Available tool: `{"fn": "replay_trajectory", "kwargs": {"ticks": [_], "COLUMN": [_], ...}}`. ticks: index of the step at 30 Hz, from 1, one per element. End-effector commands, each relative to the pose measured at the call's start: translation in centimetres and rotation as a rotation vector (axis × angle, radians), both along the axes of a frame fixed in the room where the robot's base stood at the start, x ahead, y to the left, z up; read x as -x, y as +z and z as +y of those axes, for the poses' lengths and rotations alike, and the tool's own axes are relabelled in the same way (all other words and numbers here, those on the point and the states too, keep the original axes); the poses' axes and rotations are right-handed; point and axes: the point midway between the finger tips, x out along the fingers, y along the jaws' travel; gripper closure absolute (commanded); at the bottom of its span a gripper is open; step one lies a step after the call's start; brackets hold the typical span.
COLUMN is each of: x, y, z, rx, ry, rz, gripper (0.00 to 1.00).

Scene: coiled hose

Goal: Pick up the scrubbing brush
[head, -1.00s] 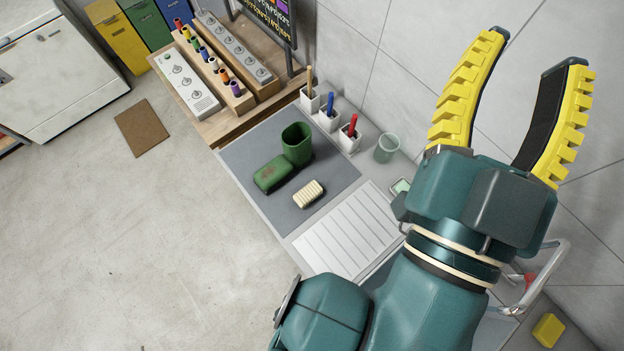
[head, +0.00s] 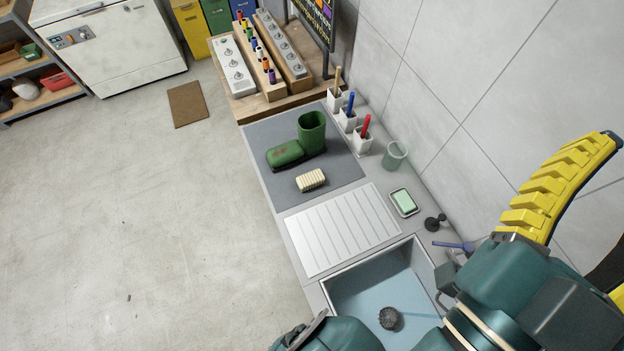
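The scrubbing brush looks to be the small cream ribbed block (head: 311,180) lying on the grey mat (head: 262,140) in the head view. It sits just in front of a green rubber boot (head: 287,153) with a brown smudge on its foot. My gripper (head: 594,210) is at the right edge of the view, well to the right of the brush and apart from it. One yellow ridged finger shows. The other is mostly cut off by the frame edge. The fingers are spread and nothing shows between them.
A ribbed white drainboard (head: 340,230) and a sink (head: 375,285) lie nearer me. White holders with a red brush (head: 365,128) and other handles, a clear cup (head: 395,155) and a green soap dish (head: 404,202) line the tiled wall. A wooden stand (head: 285,98) is behind the mat.

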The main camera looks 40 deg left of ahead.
Motion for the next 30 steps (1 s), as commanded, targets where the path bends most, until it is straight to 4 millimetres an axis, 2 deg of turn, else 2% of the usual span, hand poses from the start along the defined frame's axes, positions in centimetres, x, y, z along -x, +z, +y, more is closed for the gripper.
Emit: {"fn": "replay_trajectory", "kwargs": {"ticks": [8, 9, 15, 25, 27, 28, 29, 30], "x": [0.0, 0.0, 0.0, -0.1, -0.5, -1.2, -2.4, -4.0], "y": [0.0, 0.0, 0.0, -0.1, -1.3, -2.6, -4.5, -7.2], "z": [0.0, 0.0, 0.0, 0.0, 0.0, -0.1, -0.2, -0.3], "rx": [0.0, 0.0, 0.0, -0.033, -0.106, -0.151, -0.201, -0.262], "ry": [0.0, 0.0, 0.0, 0.012, 0.034, 0.043, 0.048, 0.045], "rz": [0.0, 0.0, 0.0, 0.005, 0.057, 0.111, 0.182, 0.281], "gripper": [0.58, 0.47, 0.1, 0.1, 0.1, 0.1, 0.1, 0.1]}}
